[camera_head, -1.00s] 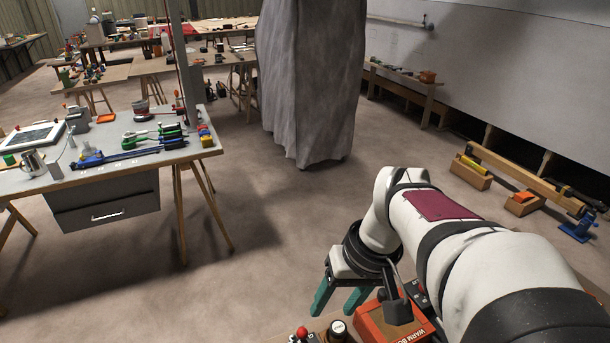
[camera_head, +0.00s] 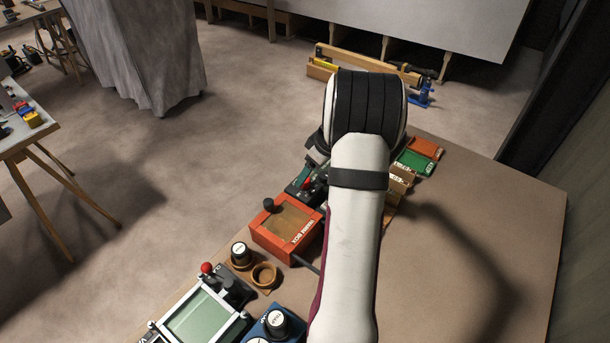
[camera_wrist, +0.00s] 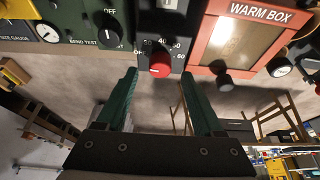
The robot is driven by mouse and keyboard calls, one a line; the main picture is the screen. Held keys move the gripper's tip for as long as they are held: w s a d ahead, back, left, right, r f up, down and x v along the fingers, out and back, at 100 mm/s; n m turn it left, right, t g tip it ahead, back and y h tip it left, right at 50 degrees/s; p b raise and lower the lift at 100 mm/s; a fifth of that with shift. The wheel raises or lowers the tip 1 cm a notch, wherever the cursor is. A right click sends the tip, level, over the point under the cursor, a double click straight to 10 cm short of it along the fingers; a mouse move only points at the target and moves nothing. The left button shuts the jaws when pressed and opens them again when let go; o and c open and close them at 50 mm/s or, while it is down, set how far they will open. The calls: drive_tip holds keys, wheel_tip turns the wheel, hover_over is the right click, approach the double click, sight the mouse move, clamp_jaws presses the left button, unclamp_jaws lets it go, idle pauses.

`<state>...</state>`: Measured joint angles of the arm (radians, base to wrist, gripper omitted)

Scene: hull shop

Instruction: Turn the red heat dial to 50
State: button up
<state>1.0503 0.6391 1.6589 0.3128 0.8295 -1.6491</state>
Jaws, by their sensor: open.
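The red heat dial (camera_wrist: 160,66) shows in the wrist view on a dark panel (camera_wrist: 160,22). The panel's scale has OFF, 40, 50 and 60 legible around the dial. I cannot tell for certain which mark the dial's pointer is on. My gripper (camera_wrist: 158,73) is open, with one teal finger on each side of the dial in the picture. The fingers look apart from the dial, and nothing is held. In the head view my arm hides most of the gripper. A small red part, possibly the dial, shows left of my arm.
The orange warm box (camera_head: 262,238) stands close beside the dial's panel, with a dark knob on it. A green panel (camera_wrist: 92,20) with an OFF knob is on the other side. A screen device (camera_head: 203,315) stands nearer. The bench right of my arm (camera_head: 480,230) is clear.

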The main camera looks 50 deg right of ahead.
drive_tip(key=shift+x, duration=1.4)
clamp_jaws()
